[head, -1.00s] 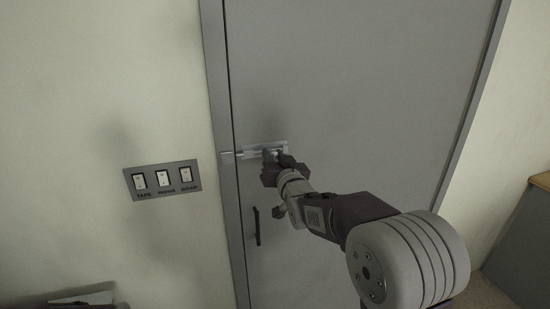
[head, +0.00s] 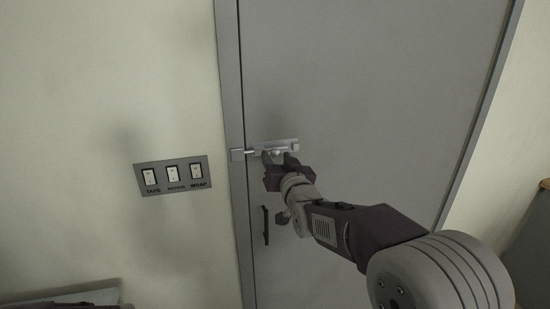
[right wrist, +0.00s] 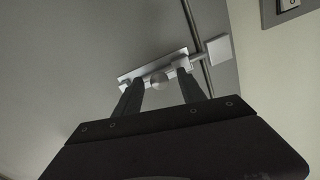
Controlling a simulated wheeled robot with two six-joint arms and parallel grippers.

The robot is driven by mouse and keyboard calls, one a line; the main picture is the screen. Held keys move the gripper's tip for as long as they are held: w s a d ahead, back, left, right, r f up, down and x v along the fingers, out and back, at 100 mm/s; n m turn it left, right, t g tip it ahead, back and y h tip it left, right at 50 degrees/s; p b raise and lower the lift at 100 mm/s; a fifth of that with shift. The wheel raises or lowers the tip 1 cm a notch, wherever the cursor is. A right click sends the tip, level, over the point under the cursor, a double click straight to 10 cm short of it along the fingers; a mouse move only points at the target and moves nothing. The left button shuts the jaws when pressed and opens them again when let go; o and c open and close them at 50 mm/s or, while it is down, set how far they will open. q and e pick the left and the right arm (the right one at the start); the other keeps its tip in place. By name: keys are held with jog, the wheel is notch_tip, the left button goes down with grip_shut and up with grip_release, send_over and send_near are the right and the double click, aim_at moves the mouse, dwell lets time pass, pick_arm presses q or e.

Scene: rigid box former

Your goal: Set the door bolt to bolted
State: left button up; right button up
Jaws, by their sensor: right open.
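The door bolt (head: 284,144) is a pale metal plate with a sliding bar and a round knob, mounted on the grey door. It also shows in the right wrist view (right wrist: 140,73). Its bar spans the door edge and appears to reach the square keeper (head: 237,155) on the frame; how deep it sits is hidden. My right gripper (head: 277,157) is open just below the bolt. In the right wrist view, the knob (right wrist: 159,82) lies between its fingertips, with a gap on each side. My left gripper is not in view.
A switch panel (head: 162,186) with three labelled switches is on the wall left of the door. A dark vertical handle (head: 265,225) is on the door below the bolt. A wooden-topped cabinet (head: 535,225) stands at the right edge. The door surface right of the bolt is clear.

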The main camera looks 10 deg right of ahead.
jog(key=s+b, duration=0.1)
jog(key=s, duration=0.5)
jog(key=shift+s, duration=0.35)
jog(key=s+d+f+g, duration=0.1)
jog(key=s+f+g, duration=0.25)
jog(key=f, duration=0.85)
jog(key=s+d+f+g, duration=0.1)
jog(key=s+f+g, duration=0.3)
jog(key=f, duration=0.8)
jog(key=s+f+g, duration=0.4)
jog(key=s+f, duration=0.1)
jog(key=s, duration=0.3)
jog(key=s+f+n+g, duration=0.1)
jog(key=s+f+g, duration=0.4)
jog(key=s, duration=0.3)
jog(key=shift+s+n, duration=0.15)
jog(key=shift+n, duration=0.15)
jog(key=shift+a, duration=0.1)
